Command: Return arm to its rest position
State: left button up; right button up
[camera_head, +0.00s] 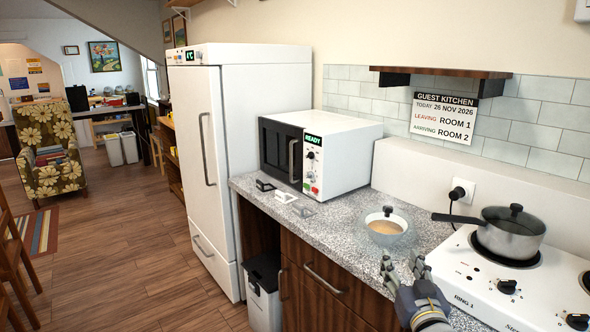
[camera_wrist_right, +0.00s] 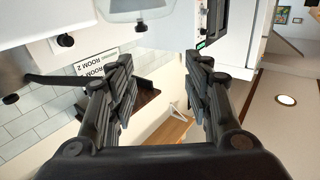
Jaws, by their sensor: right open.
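My right gripper (camera_head: 402,262) shows at the lower right of the head view, over the counter's front edge in front of a bowl. Its two fingers are apart with nothing between them. In the right wrist view the open fingers (camera_wrist_right: 165,85) point up the picture, with the wall, sign and shelf beyond. A glass bowl (camera_head: 386,228) of light brown contents with a dark-knobbed lid stands on the counter, apart from the gripper. My left gripper is not in either view.
The speckled counter (camera_head: 345,213) holds a white microwave (camera_head: 340,160) and small clips (camera_head: 284,197). A pan (camera_head: 512,235) with a lid sits on the white hob (camera_head: 470,283) at right. A tall white fridge (camera_head: 205,150) stands at left. The wooden floor (camera_head: 130,250) is open.

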jog(key=s+a+f+g, duration=0.1)
jog(key=s+f+g, duration=0.6)
jog(key=s+f, duration=1)
jog(key=s+a+f+n+g, duration=0.1)
jog(key=s+f+g, duration=0.35)
jog(key=s, duration=0.65)
jog(key=s+a+f+n+g, duration=0.1)
jog(key=s+a+f+g, duration=0.3)
jog(key=s, duration=0.8)
jog(key=s+d+f+x, duration=0.1)
jog(key=s+x, duration=0.2)
jog(key=x, duration=0.9)
jog(key=s+x, duration=0.3)
jog(key=x, duration=0.9)
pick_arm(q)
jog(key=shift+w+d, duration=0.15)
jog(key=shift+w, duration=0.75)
pick_arm(e)
jog(key=s+d+f+g, duration=0.1)
jog(key=s+f, duration=0.7)
jog(key=f, duration=0.1)
jog(key=s+d+f, duration=0.2)
jog(key=s+f, duration=0.7)
jog(key=shift+d+f+n+g, duration=0.25)
jog(key=shift+d+n+g, duration=0.05)
jog(key=shift+n+g, duration=0.1)
